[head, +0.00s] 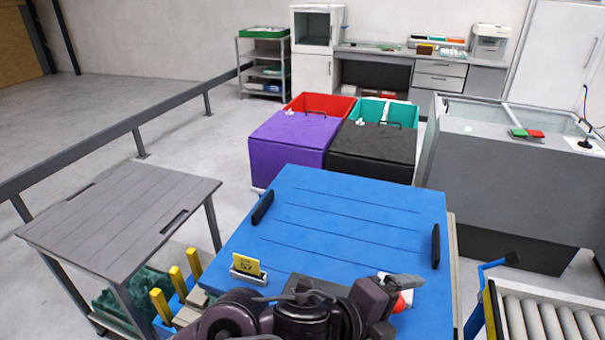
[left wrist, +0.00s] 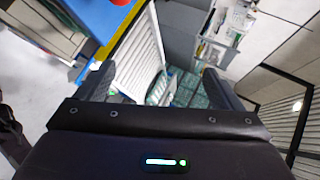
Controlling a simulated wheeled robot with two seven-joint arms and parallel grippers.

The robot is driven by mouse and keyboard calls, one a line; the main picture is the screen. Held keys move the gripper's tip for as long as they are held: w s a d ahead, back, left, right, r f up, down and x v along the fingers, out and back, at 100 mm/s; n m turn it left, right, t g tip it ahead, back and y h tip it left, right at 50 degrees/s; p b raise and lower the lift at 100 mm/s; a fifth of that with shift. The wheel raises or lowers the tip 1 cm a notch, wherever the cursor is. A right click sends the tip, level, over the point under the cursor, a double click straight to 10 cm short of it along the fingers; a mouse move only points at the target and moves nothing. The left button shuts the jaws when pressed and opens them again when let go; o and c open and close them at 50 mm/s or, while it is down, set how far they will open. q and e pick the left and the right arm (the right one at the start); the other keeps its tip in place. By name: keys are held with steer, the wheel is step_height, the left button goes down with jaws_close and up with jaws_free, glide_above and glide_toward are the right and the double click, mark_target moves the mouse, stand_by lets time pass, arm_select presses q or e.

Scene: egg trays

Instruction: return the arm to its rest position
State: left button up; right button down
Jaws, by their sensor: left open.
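My left arm crosses the bottom of the head view, low over the front of the blue table (head: 340,215). My left gripper (head: 402,284) points to the right near the table's front right part. In the left wrist view the left gripper (left wrist: 155,84) has its two dark fingers wide apart, with nothing between them. A red and white object (head: 404,300) shows just beside the gripper in the head view, partly hidden by it. My right gripper is in neither view.
A roller conveyor (head: 550,318) with a yellow edge stands at the right. A grey slatted table (head: 120,215) is at the left. A yellow card holder (head: 247,266) sits on the blue table. Purple (head: 290,135) and black (head: 372,150) bins stand behind. The blue tabletop's middle is clear.

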arm_select(q)
steer(key=w+a+f+n+t+y, duration=0.2)
steer(key=a+n+y, duration=0.1)
steer(key=a+n, duration=0.4)
steer(key=w+a+f+n+t+y, duration=0.1)
steer(key=w+a+n+t+y, duration=0.15)
steer(key=a+n, duration=0.5)
steer(key=s+a+f+n+g+y, duration=0.3)
steer(key=s+a+f+n, duration=0.3)
steer(key=a, duration=0.4)
steer(key=s+a+f+n+g+y, duration=0.35)
steer(key=s+a+f+n, duration=0.2)
steer(key=a, duration=0.35)
step_height(320, 180, down, 31)
steer(key=s+g, duration=0.2)
steer(key=s, duration=0.1)
steer(key=s+a+f, duration=0.2)
steer(key=s+f, duration=0.7)
steer(key=s+a+f, duration=0.2)
steer(key=s+f, duration=0.7)
steer(key=s, duration=0.1)
steer(key=shift+n+g+h, duration=0.3)
steer(key=shift+g, duration=0.1)
